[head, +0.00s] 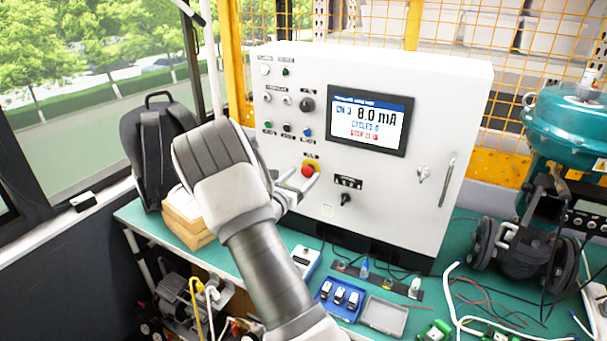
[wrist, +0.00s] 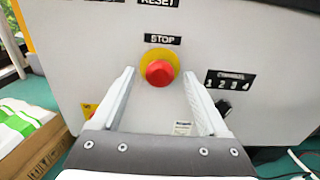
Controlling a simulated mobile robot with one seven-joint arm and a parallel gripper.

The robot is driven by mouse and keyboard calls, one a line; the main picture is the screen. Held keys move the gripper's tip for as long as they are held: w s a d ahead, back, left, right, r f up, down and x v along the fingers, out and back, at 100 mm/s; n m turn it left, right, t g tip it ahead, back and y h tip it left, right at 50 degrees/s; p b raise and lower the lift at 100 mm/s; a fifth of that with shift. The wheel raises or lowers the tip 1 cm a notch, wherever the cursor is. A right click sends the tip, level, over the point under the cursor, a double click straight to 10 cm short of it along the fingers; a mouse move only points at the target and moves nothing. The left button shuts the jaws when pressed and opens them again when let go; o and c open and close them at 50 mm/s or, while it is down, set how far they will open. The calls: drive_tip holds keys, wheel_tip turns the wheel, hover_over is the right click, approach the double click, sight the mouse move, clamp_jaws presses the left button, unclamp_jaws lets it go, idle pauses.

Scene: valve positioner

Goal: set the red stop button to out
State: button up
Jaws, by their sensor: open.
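The red stop button (head: 308,171) sits on a yellow round base on the front of the white control cabinet (head: 400,200). In the wrist view the red button (wrist: 159,73) is under a "STOP" label, between and a little beyond my fingertips. My gripper (head: 300,182) is open, with one finger on each side of the button. No contact with the button shows. I cannot tell from these frames whether the button is in or out.
A screen (head: 369,119) on the cabinet reads 8.0 mA. A black selector (head: 345,200) is right of the button. A backpack (head: 155,150) and cardboard box (head: 188,222) stand left. A blue tray (head: 324,306) lies on the green bench; a teal valve actuator (head: 565,125) stands right.

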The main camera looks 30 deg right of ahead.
drive_tip(key=shift+w+d, duration=0.25)
drive_tip(key=shift+d, duration=0.2)
clamp_jaws()
idle(1.2)
